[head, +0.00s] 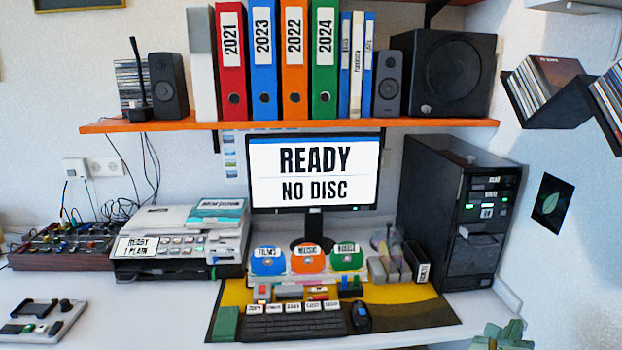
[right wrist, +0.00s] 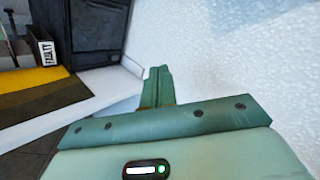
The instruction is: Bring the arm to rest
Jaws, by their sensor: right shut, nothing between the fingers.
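My right gripper (head: 503,336) shows at the bottom right edge of the head view, green, in front of the right end of the white desk. Only its upper part is in the frame. In the right wrist view its two green fingers (right wrist: 158,86) are together, with nothing between them. They are beside the white wall, near the desk's right edge, and touch nothing that I can see. My left gripper is not in view.
A black computer tower (head: 457,215) stands at the desk's right end. A monitor (head: 313,172) reads READY, NO DISC. Three disc cases (head: 308,259), a keyboard (head: 293,326) and a mouse (head: 361,317) are in the middle. An orange shelf (head: 290,125) with binders hangs above. Wall racks (head: 550,90) are at right.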

